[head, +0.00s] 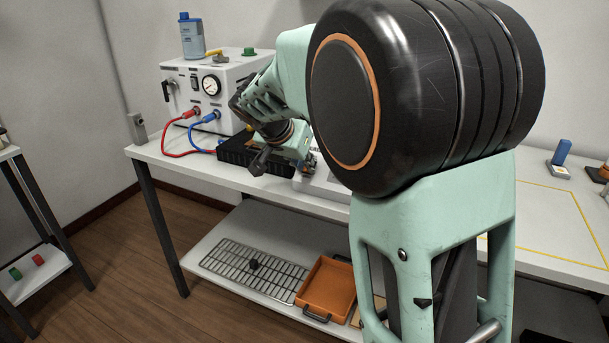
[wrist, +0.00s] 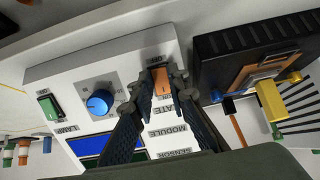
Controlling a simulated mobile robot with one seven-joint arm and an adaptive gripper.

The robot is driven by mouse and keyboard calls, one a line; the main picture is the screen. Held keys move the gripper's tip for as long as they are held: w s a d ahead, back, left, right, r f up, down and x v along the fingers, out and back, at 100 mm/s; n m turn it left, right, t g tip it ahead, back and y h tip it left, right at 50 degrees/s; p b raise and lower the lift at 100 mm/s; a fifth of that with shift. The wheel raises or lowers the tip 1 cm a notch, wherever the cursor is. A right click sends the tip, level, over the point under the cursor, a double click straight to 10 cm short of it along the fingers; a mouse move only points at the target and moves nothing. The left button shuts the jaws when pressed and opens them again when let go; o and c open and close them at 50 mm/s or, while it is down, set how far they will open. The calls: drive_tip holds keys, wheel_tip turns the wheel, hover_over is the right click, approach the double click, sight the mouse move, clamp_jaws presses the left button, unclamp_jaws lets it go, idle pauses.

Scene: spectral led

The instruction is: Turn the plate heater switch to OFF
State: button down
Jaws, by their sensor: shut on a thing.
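The plate heater switch (wrist: 162,88) is an orange rocker on a pale control panel (wrist: 70,72), seen in the wrist view. The label beside it is partly covered, with "ATE" readable. My gripper (wrist: 164,78) has its dark fingers on either side of the rocker, shut on it. The exact tilt of the rocker is hard to tell, and the fingers hide part of its frame. In the head view, part of the panel (head: 322,187) shows on the bench, and my arm hides most of it and the fingertips.
On the panel are a blue knob (wrist: 99,102) and a green lamp switch (wrist: 49,107). A black finned box (wrist: 212,72) stands close beside the panel. A white gauge unit (head: 228,92) with red and blue hoses is at the back left of the bench (head: 180,165).

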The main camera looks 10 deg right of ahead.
idle(0.4)
drive_tip(key=c, duration=1.8)
unclamp_jaws()
drive_tip(key=shift+c, duration=0.2)
drive_tip(key=v, duration=1.2)
drive_tip(key=shift+a, duration=0.1)
